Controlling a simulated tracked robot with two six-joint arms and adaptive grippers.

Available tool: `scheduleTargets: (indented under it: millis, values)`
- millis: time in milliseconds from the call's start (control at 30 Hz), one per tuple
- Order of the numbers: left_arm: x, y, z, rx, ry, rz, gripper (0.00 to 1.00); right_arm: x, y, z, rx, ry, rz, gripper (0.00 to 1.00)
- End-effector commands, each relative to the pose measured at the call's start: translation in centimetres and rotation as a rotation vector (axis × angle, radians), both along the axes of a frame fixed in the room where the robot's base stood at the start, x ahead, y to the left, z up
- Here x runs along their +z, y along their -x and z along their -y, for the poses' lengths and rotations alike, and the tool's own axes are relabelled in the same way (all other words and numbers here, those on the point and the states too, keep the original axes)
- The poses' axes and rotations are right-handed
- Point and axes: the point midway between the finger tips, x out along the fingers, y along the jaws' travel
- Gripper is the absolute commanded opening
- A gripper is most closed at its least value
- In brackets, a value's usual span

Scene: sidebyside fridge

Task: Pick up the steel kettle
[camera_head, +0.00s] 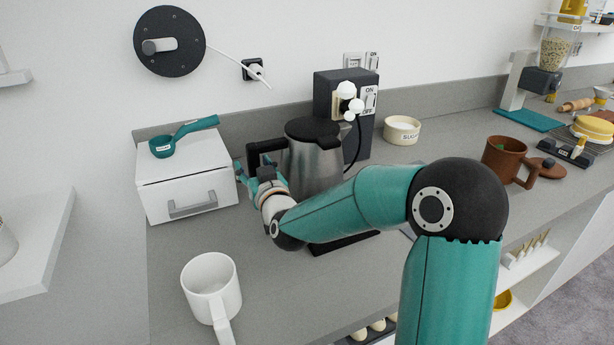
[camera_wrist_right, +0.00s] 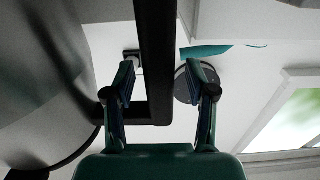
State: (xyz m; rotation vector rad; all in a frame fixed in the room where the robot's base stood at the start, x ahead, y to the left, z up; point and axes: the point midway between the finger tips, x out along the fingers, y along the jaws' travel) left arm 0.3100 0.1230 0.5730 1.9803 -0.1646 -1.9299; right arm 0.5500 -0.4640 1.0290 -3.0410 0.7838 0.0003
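The steel kettle (camera_head: 316,162) stands upright on the counter by the wall, with a black lid and a black handle on its left side. In the right wrist view the black handle (camera_wrist_right: 157,60) runs between my fingers, and the kettle's blurred steel body (camera_wrist_right: 45,75) fills the left. My right gripper (camera_head: 254,172) is at the handle, and my right forearm hides part of the kettle's lower body. The gripper's fingers (camera_wrist_right: 160,85) are open on either side of the handle, with gaps visible. My left gripper is out of view.
A white box (camera_head: 185,175) with a teal scoop (camera_head: 184,136) on top stands left of my gripper. A white mug (camera_head: 211,290) stands at the front left. A dark switch box (camera_head: 335,95) is behind the kettle, and a sugar bowl (camera_head: 402,130) is to its right.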

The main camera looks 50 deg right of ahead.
Motion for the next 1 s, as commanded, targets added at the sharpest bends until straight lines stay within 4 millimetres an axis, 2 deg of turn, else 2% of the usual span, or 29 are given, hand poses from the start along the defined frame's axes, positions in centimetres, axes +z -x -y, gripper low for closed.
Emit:
scheduleTargets:
  millis: [33, 300, 767, 1000]
  values:
    - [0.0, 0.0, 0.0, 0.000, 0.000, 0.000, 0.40, 0.0, 0.0, 0.0, 0.000, 0.000, 0.000, 0.46]
    - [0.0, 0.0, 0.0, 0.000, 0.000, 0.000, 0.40, 0.0, 0.0, 0.0, 0.000, 0.000, 0.000, 0.01]
    - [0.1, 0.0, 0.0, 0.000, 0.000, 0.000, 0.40, 0.6, 0.0, 0.0, 0.000, 0.011, 0.009, 0.00]
    - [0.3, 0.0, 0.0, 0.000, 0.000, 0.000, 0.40, 2.6, -0.1, -0.1, 0.001, 0.013, 0.012, 0.00]
